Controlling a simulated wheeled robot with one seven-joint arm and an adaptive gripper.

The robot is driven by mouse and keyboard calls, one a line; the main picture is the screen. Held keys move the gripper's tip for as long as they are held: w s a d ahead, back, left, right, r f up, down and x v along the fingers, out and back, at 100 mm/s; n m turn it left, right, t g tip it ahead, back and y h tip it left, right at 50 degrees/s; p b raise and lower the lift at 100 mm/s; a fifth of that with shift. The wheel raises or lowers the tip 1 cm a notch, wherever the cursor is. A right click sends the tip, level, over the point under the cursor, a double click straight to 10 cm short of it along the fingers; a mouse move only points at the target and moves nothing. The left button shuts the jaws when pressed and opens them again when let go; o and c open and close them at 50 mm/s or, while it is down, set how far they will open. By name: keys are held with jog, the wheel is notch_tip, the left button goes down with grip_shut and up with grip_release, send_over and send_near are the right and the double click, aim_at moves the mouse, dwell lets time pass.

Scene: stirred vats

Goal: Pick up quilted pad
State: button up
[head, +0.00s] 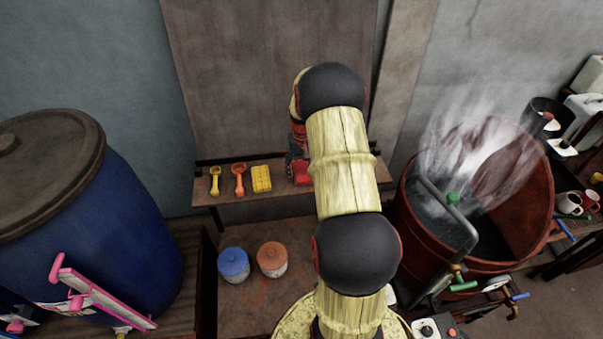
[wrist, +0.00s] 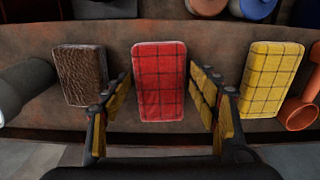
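A red pad (wrist: 159,85) with a dark grid of lines lies on a brown shelf. A similar yellow pad (wrist: 270,80) lies to its right in the wrist view, and a brown wrinkled pad (wrist: 80,75) lies to its left. I cannot tell for sure which one is the quilted pad. My gripper (wrist: 160,82) is open, with its yellow-padded fingers on either side of the red pad and small gaps showing at both sides. In the head view the yellow pad (head: 261,179) is clear, while my arm hides the brown pad and part of the red one.
Yellow (head: 215,181) and orange (head: 238,180) scoops lie on the shelf (head: 230,197). A grey cylinder (wrist: 28,88) is left of the brown pad in the wrist view. Blue (head: 233,266) and orange (head: 272,261) jars stand below. A blue barrel (head: 110,235) and a steaming vat (head: 425,240) flank the area.

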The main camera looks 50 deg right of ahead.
jog(key=c, duration=0.9)
jog(key=shift+o, duration=0.2)
jog(key=shift+r, duration=0.15)
jog(key=shift+r, duration=0.7)
jog(key=s+d+r+b, duration=0.3)
jog(key=s+d+r, duration=0.1)
jog(key=s+r, duration=0.7)
jog(key=shift+s+d+r+b, duration=0.2)
jog(key=shift+s+b, duration=0.15)
jog(key=shift+s, duration=0.85)
